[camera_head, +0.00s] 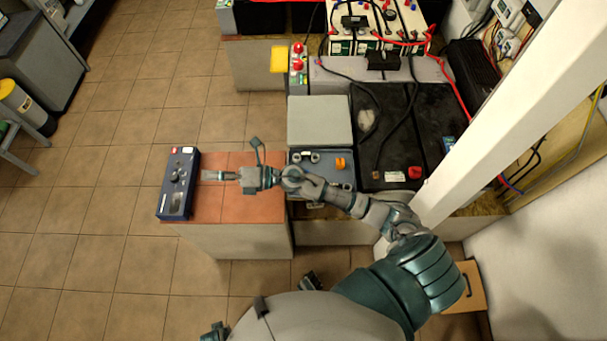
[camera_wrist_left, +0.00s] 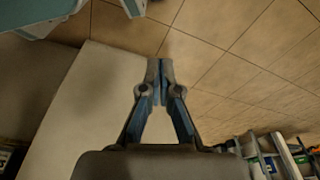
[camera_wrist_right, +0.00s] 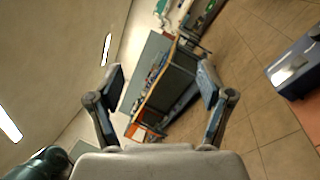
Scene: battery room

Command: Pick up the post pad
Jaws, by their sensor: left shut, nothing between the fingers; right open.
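My right gripper (camera_head: 228,160) is open and empty above the terracotta-topped ledge (camera_head: 235,205) in the head view. Its spread fingers also show in the right wrist view (camera_wrist_right: 160,82). A blue tray (camera_head: 325,181) lies to the right of this gripper, partly under my right arm. It holds small grey rings (camera_head: 305,157) and an orange piece (camera_head: 341,163). I cannot tell for sure which small part is the post pad. My left gripper (camera_wrist_left: 160,68) is shut and empty in the left wrist view, with floor tiles beyond its tips.
A blue instrument box (camera_head: 178,183) stands on the ledge's left end. A grey block (camera_head: 319,121) sits behind the tray. Black batteries (camera_head: 397,120) with cables lie to the right. A white post (camera_head: 500,130) slants across the right side. The tiled floor at left is mostly clear.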

